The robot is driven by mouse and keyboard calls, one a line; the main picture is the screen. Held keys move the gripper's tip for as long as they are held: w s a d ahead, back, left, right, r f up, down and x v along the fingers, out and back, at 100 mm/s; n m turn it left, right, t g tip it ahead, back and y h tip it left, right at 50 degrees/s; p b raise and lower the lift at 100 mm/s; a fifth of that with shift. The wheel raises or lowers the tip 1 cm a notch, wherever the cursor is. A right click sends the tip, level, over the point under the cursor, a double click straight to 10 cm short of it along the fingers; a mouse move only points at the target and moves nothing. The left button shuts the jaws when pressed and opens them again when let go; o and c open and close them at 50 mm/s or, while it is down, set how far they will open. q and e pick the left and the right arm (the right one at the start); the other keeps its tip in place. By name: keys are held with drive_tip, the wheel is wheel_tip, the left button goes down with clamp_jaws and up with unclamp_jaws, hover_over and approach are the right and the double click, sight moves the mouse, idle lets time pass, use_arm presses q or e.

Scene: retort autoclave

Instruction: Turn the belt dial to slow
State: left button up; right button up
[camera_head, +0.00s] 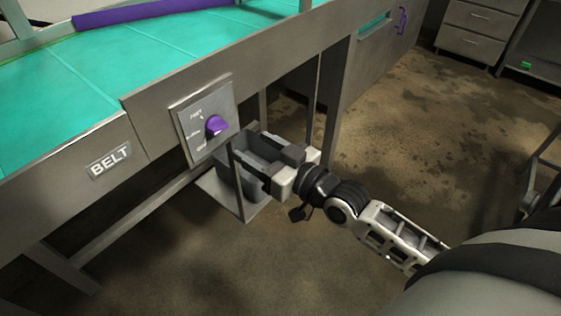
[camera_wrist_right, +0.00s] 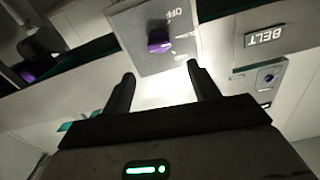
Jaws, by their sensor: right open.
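The purple belt dial (camera_head: 216,125) sits on a square metal plate (camera_head: 188,112) on the side of the conveyor frame. Small labels run down the plate left of the dial; which one it points to I cannot tell. My right gripper (camera_head: 247,150) is open and empty, to the right of and below the dial, with its fingers towards the plate. In the right wrist view, the dial (camera_wrist_right: 158,42) shows beyond the gap between the two open fingertips (camera_wrist_right: 161,74), not touched. An OFF label is near it there. My left gripper is not in view.
A BELT sign (camera_head: 110,160) is left of the plate, below the teal belt (camera_head: 90,75). Metal legs stand near the gripper. A drawer cabinet (camera_head: 478,30) is at the far right. Open floor lies between.

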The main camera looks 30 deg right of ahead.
drive_tip(key=v, duration=0.5)
drive_tip(key=shift+s+d, duration=0.1)
drive_tip(key=shift+s, duration=0.25)
